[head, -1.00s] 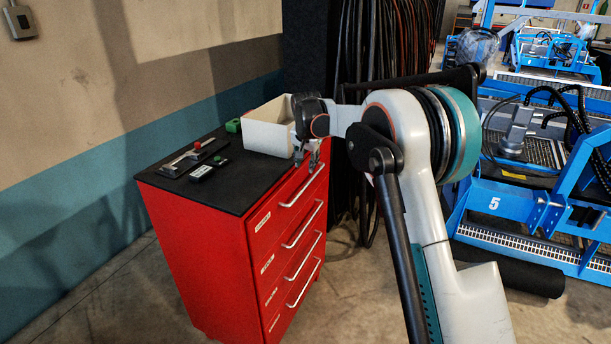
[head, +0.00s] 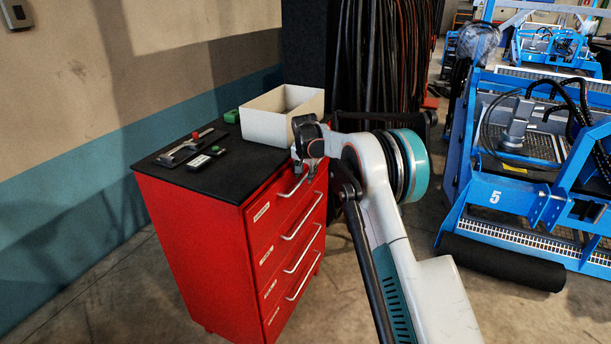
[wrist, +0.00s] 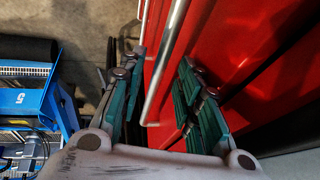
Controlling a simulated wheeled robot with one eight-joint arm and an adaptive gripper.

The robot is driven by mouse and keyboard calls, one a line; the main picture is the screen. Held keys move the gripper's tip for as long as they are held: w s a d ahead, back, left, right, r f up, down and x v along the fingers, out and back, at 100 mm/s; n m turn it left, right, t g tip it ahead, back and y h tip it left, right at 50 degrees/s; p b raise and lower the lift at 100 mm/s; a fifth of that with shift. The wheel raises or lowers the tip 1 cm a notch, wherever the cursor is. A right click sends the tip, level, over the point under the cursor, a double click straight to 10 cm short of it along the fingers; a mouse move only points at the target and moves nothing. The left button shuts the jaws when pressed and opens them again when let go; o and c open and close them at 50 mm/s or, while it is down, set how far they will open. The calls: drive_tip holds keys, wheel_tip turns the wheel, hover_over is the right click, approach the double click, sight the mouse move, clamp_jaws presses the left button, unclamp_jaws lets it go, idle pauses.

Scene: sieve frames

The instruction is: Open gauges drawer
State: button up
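A red cabinet (head: 200,240) stands beside the wall with several drawers stacked on its front, each with a pale bar handle and a small label too blurred to read. I cannot tell which drawer is marked gauges. All the drawers look closed. My gripper (head: 307,168) is at the far end of the top drawer's handle (head: 291,188). In the wrist view my gripper (wrist: 160,68) is open, its two green-padded fingers apart on either side of a bar handle (wrist: 166,62). Contact between fingers and bar is not clear.
On the black cabinet top are a white open box (head: 270,124), a green block (head: 232,116), a caliper-like tool (head: 185,148) and a small dark device (head: 203,160). Hanging hoses (head: 375,60) are behind. Blue machinery (head: 510,200) stands right, with floor between.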

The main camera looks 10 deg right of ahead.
drive_tip(key=shift+w+f, duration=0.1)
drive_tip(key=shift+f, duration=0.1)
clamp_jaws()
drive_tip(key=s+d, duration=1.2)
drive_tip(key=d, duration=0.5)
drive_tip(key=shift+s, duration=0.2)
unclamp_jaws()
